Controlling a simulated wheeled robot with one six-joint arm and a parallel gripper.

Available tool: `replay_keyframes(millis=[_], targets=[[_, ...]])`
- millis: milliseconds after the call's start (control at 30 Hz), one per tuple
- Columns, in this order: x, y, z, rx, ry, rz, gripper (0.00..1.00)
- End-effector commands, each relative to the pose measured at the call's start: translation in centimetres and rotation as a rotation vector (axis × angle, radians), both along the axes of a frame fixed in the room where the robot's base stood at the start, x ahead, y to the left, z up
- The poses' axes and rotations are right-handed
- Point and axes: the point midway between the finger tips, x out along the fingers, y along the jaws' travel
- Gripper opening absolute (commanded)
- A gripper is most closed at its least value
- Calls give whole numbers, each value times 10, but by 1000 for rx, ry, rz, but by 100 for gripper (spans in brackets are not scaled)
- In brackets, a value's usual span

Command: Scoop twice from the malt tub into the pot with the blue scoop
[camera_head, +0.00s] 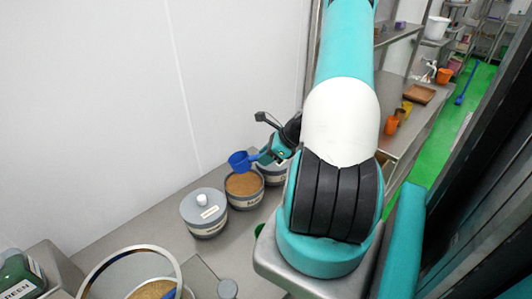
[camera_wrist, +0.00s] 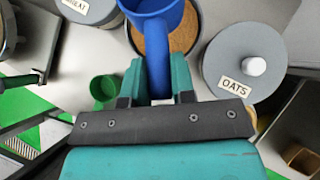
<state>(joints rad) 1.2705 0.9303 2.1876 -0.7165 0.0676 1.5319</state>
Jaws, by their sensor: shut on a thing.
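The blue scoop (camera_head: 239,161) is held in my gripper (camera_head: 264,156), just above the open grey tub of brown powder (camera_head: 246,202), which stands where the malt would be; its label is too small to read surely. In the wrist view the scoop's blue bowl (camera_wrist: 154,12) covers part of the brown powder (camera_wrist: 182,38), and the gripper (camera_wrist: 158,80) is shut on its handle. Whether the scoop holds powder is hidden. A wide steel-rimmed vessel (camera_head: 91,276), perhaps the pot, is at the lower left, with brown stuff inside.
A lidded oats tub (camera_wrist: 232,82) and a lidded wheat tub (camera_wrist: 88,10) flank the open tub. A green cup (camera_wrist: 103,88) is nearby. A wall (camera_head: 110,110) runs behind the counter (camera_head: 150,232), which has bare room.

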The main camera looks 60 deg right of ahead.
Motion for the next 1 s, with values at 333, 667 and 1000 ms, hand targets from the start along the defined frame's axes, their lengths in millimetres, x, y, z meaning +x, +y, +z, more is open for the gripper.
replay_keyframes(millis=[333,667,1000], targets=[[1,0,-21,-60,154,6,0],[0,-1,-52,-128,328,-2,0],[1,-1,-81,-128,324,-1,0]])
